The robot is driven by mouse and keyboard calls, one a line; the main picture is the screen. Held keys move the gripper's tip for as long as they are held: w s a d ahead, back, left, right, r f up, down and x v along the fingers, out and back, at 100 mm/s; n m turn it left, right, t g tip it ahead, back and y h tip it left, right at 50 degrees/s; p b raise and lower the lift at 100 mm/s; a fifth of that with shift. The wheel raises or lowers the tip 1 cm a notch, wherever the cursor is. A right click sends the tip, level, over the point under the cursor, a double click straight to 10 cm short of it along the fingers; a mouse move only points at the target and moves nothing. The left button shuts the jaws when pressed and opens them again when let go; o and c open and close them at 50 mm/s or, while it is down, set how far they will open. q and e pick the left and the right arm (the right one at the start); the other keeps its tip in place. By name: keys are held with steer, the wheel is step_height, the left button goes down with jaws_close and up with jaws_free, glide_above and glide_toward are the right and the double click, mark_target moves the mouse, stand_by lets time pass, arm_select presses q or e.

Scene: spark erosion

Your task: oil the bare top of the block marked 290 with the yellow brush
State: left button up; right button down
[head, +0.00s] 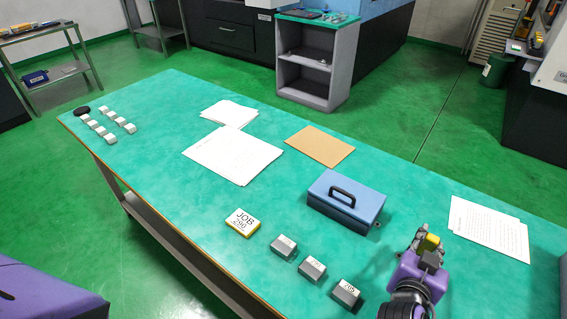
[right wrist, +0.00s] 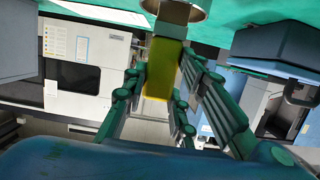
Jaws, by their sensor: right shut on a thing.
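Three grey blocks with pale labelled faces stand in a row near the table's front edge: a left one (head: 283,246), a middle one (head: 312,269) and a right one (head: 346,294). Their marks are too small to read surely, so I cannot tell which is 290. A white card with a yellow edge (head: 242,222) reads JOB 290, left of the row. My right gripper (head: 428,246) is shut on the yellow brush, right of the blocks and above the table. The brush's yellow handle (right wrist: 160,68) shows between the fingers in the right wrist view. My left gripper is out of view.
A blue box with a black handle (head: 345,198) stands behind the blocks. Paper sheets (head: 232,153), a brown sheet (head: 320,146) and more papers (head: 488,229) lie on the green table (head: 160,140). Several small pale blocks (head: 108,124) are at the far left end.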

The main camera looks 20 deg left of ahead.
mark_target(434, 237)
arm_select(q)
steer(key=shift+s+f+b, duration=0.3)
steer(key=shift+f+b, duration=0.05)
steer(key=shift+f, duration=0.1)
arm_select(e)
steer(key=shift+s+f, duration=0.1)
steer(key=shift+f, duration=0.65)
stand_by(0.8)
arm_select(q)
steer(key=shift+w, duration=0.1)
arm_select(e)
steer(key=shift+r+p, duration=1.75)
steer(key=shift+r, duration=0.9)
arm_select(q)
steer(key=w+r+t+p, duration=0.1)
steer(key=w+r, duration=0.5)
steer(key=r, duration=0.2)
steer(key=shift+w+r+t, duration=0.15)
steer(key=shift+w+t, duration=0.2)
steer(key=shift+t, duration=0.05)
arm_select(e)
steer(key=shift+r, duration=0.95)
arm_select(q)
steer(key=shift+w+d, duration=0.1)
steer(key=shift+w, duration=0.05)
